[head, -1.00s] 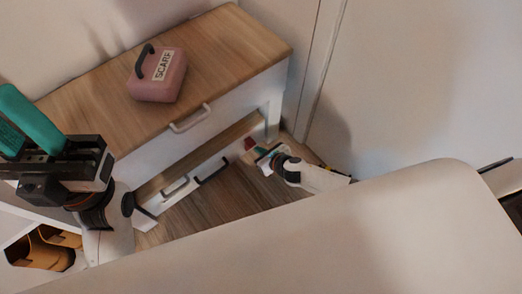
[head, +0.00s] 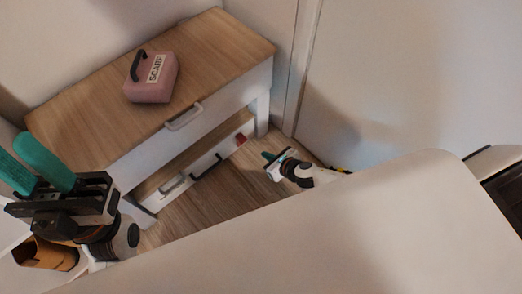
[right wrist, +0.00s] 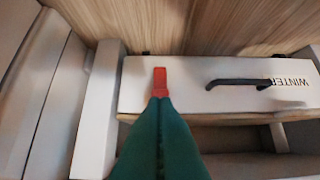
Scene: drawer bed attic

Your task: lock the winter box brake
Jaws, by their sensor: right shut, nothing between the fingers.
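The winter box (right wrist: 230,85) is a low white box with a black handle and a WINTER label, upside down in the right wrist view. In the head view its white front (head: 222,151) shows low under the bench. Its red tab (right wrist: 160,82) also shows in the head view (head: 240,139). My right gripper (head: 266,156) is shut and empty, to the right of the tab and apart from it. In the right wrist view its teal fingertips (right wrist: 159,101) line up with the tab. My left gripper (head: 12,147) is open and empty at the left. Whether the brake is locked I cannot tell.
A wooden-topped bench (head: 215,50) with a white drawer stands above the box, with a pink SCARF case (head: 150,85) on top. A white wall panel (head: 400,80) rises at right. Wood floor (head: 215,195) is clear in front. A brown container (head: 48,255) stands lower left.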

